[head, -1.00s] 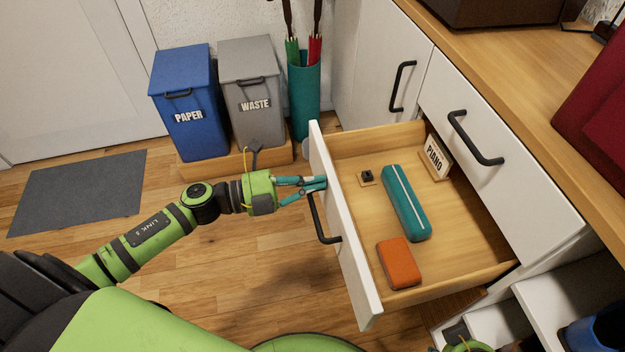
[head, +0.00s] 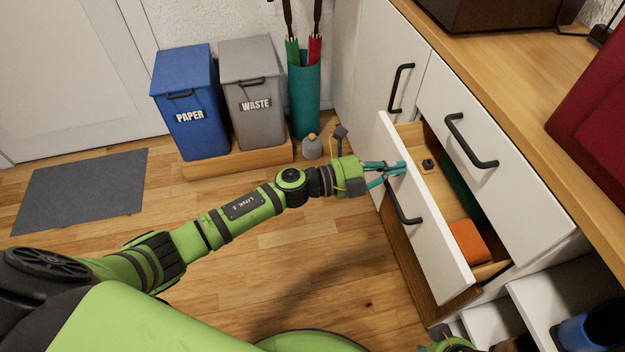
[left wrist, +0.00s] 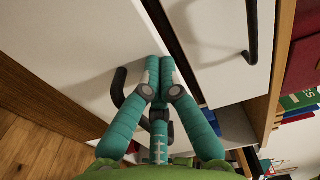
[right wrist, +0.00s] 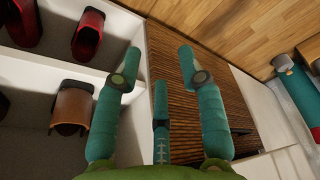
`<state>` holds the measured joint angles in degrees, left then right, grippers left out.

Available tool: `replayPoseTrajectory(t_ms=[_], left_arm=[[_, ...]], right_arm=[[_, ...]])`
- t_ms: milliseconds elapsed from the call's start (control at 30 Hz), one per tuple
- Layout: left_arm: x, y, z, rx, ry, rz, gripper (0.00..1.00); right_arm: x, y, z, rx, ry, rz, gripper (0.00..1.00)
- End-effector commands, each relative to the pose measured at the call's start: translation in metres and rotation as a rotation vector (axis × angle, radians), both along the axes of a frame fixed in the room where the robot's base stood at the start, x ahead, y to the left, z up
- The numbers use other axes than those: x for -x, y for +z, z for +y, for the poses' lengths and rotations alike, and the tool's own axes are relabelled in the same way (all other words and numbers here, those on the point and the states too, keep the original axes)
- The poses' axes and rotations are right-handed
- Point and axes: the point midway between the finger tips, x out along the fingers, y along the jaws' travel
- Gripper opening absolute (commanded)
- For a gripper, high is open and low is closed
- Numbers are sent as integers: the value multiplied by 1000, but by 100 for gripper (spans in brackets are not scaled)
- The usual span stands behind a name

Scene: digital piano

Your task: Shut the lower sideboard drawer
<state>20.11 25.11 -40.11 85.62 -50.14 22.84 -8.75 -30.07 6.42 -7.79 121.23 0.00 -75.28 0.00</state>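The lower sideboard drawer (head: 425,235) is partly open, its white front standing out from the cabinet, with a black handle (head: 402,208). My left gripper (head: 404,168) is at the outer face of the drawer front, near its far upper edge and above the handle. In the left wrist view its fingers (left wrist: 160,62) are together and hold nothing, with the tips at the drawer front (left wrist: 95,40). My right gripper (right wrist: 160,55) is open and empty, low by the shelf compartments; only a bit of that arm shows at the bottom of the head view.
The drawer holds an orange case (head: 467,242), a teal case (head: 461,188) partly hidden, and a small black item (head: 428,164). The upper drawer (head: 500,170) is shut. Bins (head: 187,105), an umbrella stand (head: 304,95) and a grey bottle-like object (head: 312,147) stand behind my left arm.

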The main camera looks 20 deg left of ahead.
Motion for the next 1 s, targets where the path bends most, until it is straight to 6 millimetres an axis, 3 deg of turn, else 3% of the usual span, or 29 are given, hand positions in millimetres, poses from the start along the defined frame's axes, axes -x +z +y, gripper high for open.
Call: replayPoseTrajectory(t_ms=[200, 400, 1000], left_arm=[[-20, 0, -30, 1, 0, -1, 0], [-29, -1, -43, 0, 0, 0, 0], [-31, -1, -43, -1, 1, 1, 0]], right_arm=[[-1, 7, 0, -1, -1, -7, 40], [-1, 12, 0, 0, -2, -8, 40], [0, 15, 0, -1, -3, -11, 40]])
